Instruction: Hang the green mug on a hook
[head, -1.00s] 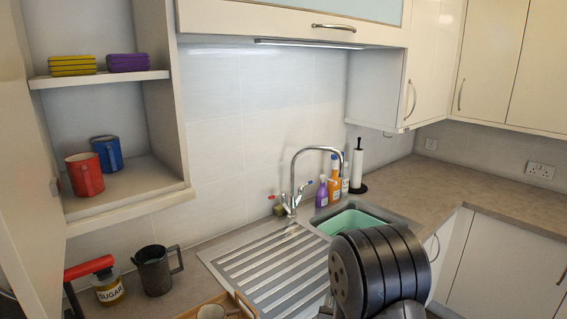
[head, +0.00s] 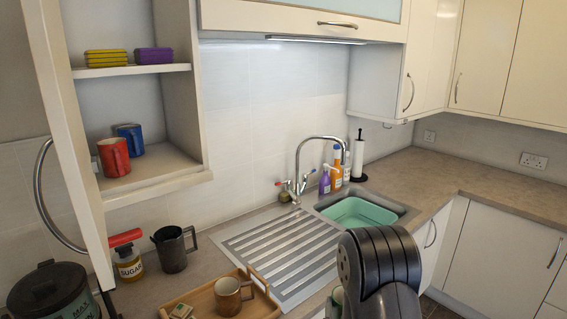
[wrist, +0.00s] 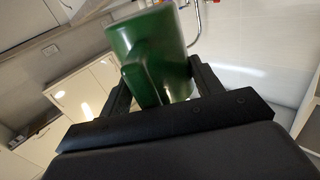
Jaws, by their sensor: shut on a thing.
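The green mug (wrist: 160,42) is in the wrist view, between the two dark fingers of my gripper (wrist: 163,88). My gripper is shut on it. Its handle (wrist: 138,82) faces the camera, and the mug is tilted in the picture.
An open cupboard (head: 150,178) holds a red mug (head: 114,157) and a blue mug (head: 131,138). The right worktop (head: 440,185) is clear.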

